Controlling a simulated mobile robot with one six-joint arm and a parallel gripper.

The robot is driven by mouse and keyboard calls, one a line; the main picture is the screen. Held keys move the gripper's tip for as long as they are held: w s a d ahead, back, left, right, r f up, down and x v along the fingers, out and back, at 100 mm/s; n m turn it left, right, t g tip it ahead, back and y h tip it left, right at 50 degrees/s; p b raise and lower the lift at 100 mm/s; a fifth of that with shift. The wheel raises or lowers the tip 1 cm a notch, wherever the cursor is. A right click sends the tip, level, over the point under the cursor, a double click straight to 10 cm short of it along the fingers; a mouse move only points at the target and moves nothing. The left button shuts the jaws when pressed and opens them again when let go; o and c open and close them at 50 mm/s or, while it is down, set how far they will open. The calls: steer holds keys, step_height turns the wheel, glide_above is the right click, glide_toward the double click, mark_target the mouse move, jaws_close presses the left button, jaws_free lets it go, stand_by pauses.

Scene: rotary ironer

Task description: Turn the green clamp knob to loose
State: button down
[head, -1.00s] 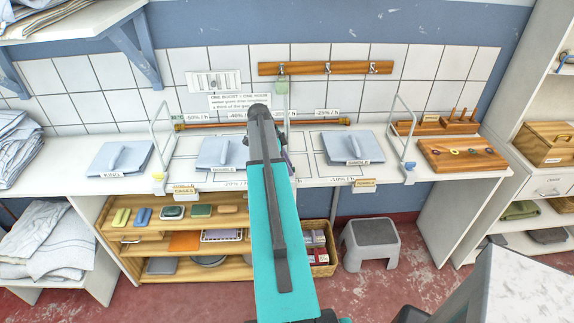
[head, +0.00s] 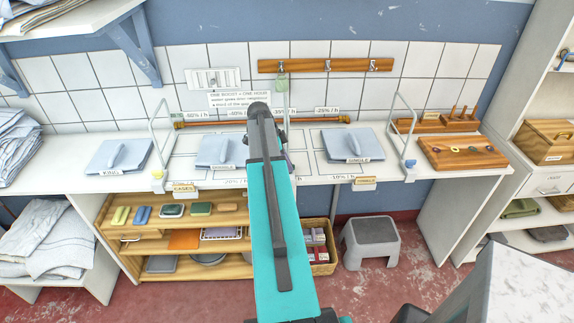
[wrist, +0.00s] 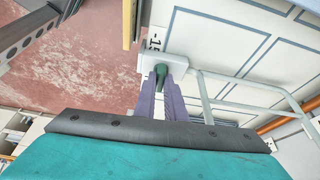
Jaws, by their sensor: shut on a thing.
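The green clamp knob (wrist: 161,70) shows in the wrist view, on a white clamp block (wrist: 178,64) at the worktop's front edge. My gripper (wrist: 161,84) has its two purple fingers shut on the knob, one on each side. The knob's lower part is hidden between the fingers, and I cannot read its turn position. In the head view my arm covers the knob and most of the gripper.
A pale wire frame (wrist: 240,105) rises beside the clamp block. Pale blue pads (head: 346,145) lie on the worktop (head: 440,182). A grey stool (head: 371,240) stands below.

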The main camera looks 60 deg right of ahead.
steer(key=n+b, duration=0.1)
steer(key=n+t+h+b, duration=0.1)
steer(key=n, duration=0.1)
steer(key=n+b, duration=0.2)
steer(key=shift+s+a+f+t, duration=0.15)
steer(key=shift+s+a+t, duration=0.05)
steer(key=shift+s+t, duration=0.1)
steer(key=n+t+b, duration=0.1)
steer(key=n, duration=0.1)
steer(key=n+b, duration=0.1)
steer(key=n, duration=0.1)
steer(key=shift+s+n+t+h, duration=0.1)
steer(key=shift+n+t+h, duration=0.2)
steer(key=shift+t, duration=0.1)
steer(key=n, duration=0.2)
steer(key=n+t, duration=0.1)
steer(key=n, duration=0.1)
steer(key=shift+s+t+b, duration=0.1)
steer(key=shift+t+b, duration=0.2)
steer(key=shift+d+n+t+y, duration=0.1)
steer(key=shift+n+t+y, duration=0.4)
steer(key=shift+n, duration=1.3)
steer(key=c, duration=1.8)
jaws_free()
steer(key=shift+s+r, duration=0.1)
steer(key=shift+r, duration=0.2)
